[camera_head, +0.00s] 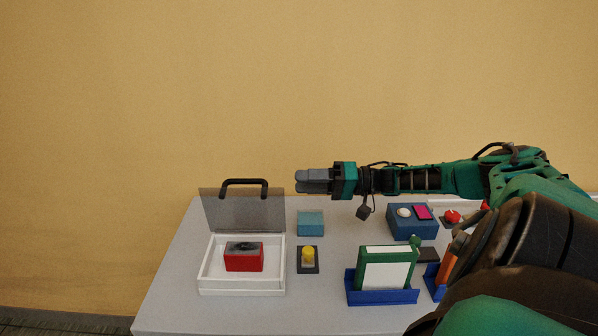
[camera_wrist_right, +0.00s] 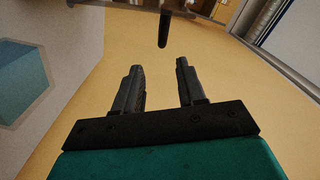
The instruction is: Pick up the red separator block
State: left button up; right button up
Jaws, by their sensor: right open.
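The red separator block (camera_head: 244,261) has a dark grey patch on top. It sits inside the white box (camera_head: 242,291), whose dark see-through lid (camera_head: 243,211) with a black handle stands raised at the back. My right gripper (camera_head: 299,181) reaches in from the right and points left, above the back of the table and up and to the right of the block, apart from it. In the right wrist view its two dark fingers (camera_wrist_right: 158,84) are apart with nothing between them. My left gripper is not in view.
A teal block (camera_head: 310,223) and a yellow button (camera_head: 308,257) on a dark base stand right of the white box. A blue holder (camera_head: 382,296) bears a green-framed white panel. A blue box (camera_head: 412,222) stands behind it. The table's front left is clear.

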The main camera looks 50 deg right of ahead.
aim_at(238, 255)
jog(key=k+l, duration=0.25)
jog(key=k, duration=0.25)
jog(key=k+l, duration=0.2)
jog(key=k, duration=0.25)
jog(key=k+l, duration=0.25)
jog(key=k, duration=0.25)
jog(key=k+l, duration=0.2)
jog(key=k, duration=0.25)
